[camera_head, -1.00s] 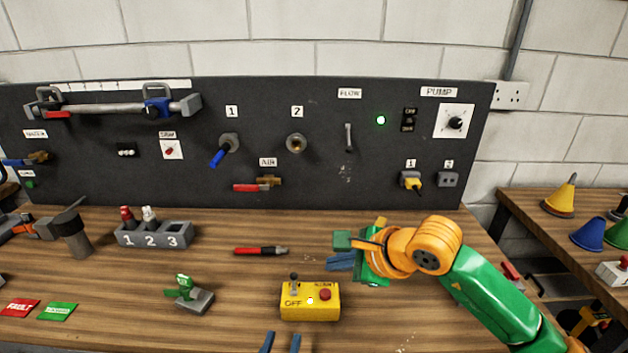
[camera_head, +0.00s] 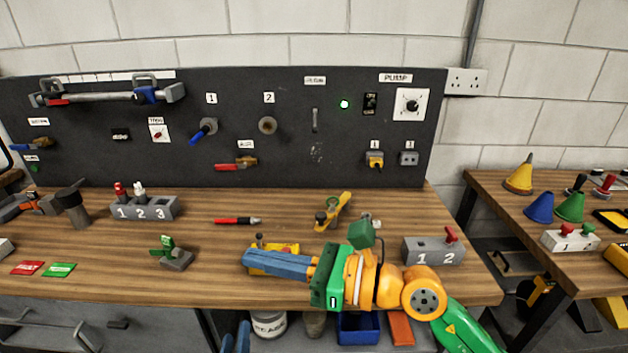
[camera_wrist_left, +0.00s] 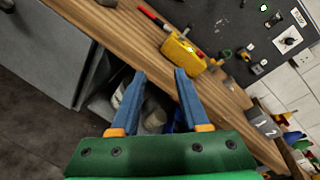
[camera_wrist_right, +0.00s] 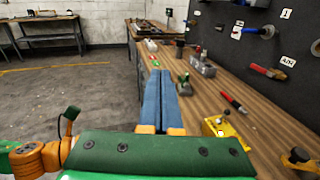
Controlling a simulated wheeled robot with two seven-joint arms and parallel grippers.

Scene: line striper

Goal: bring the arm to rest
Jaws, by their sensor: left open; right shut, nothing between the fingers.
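My right arm comes in from the lower right in the head view. Its gripper (camera_head: 247,258) is shut and empty, with its blue fingers pointing left across the front of the bench and covering much of the yellow control box (camera_head: 290,250). In the right wrist view the fingers (camera_wrist_right: 159,73) lie together with nothing between them. My left gripper (camera_head: 236,338) shows only its blue fingertips at the bottom edge, in front of the bench. In the left wrist view its fingers (camera_wrist_left: 160,73) are apart and empty, below the bench edge, with the yellow box (camera_wrist_left: 183,53) beyond.
On the wooden bench (camera_head: 110,285) are a red pen (camera_head: 237,221), a numbered grey block (camera_head: 145,208), a green-clipped stand (camera_head: 175,254), a yellow-handled tool (camera_head: 334,211) and a grey two-switch box (camera_head: 433,250). A black panel (camera_head: 290,100) stands behind. A side table (camera_head: 490,195) is at right.

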